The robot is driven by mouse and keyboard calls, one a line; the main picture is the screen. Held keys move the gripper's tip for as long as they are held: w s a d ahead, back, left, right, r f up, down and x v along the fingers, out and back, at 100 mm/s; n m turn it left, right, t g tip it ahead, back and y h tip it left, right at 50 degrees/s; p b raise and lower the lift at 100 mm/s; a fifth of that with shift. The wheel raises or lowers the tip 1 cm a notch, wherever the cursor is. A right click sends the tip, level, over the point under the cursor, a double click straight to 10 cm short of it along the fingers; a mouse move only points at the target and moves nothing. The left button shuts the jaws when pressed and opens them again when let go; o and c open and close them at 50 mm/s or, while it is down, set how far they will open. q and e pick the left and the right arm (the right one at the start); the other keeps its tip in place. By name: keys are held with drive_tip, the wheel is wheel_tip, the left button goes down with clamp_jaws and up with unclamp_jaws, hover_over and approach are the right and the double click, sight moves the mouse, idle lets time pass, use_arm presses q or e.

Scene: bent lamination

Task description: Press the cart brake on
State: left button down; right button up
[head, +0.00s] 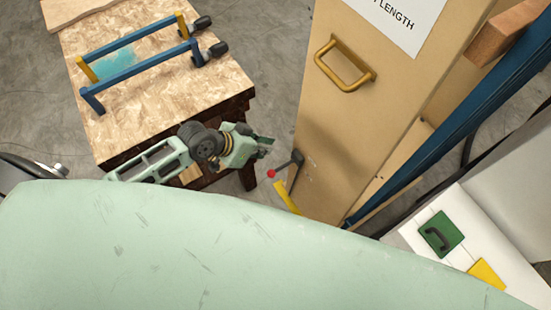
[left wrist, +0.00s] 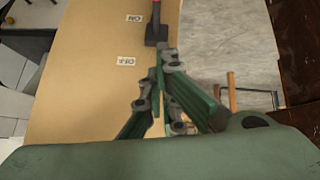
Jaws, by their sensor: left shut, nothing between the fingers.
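The cart is a tall tan box (head: 350,95) with a brass handle (head: 344,65) on its panel. The brake lever is dark with a red knob (head: 271,173) and sticks out from the cart's lower left side. In the left wrist view the lever (left wrist: 156,33) is at the top, its red part running to the picture's edge. Beside it are an ON label (left wrist: 134,18) and an OFF label (left wrist: 126,61). My left gripper (head: 266,146) is shut and empty, close to the lever and apart from the knob in the head view. My right gripper is not in view.
A wooden bench (head: 150,85) with blue and yellow frames (head: 140,60) stands left of the cart. A blue upright (head: 455,125) runs along the cart's right. A white surface with a green plate (head: 441,233) is at lower right. My pale green body covers the bottom.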

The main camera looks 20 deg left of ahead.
use_arm(q)
hover_over(283, 166)
drive_tip(key=a, duration=0.1)
wheel_tip(283, 166, down, 6)
drive_tip(key=f, duration=0.1)
drive_tip(key=s+f, duration=0.1)
drive_tip(key=a+f, duration=0.1)
drive_tip(key=shift+s+f, duration=0.15)
drive_tip(key=shift+s, duration=0.1)
drive_tip(key=shift+f, duration=0.1)
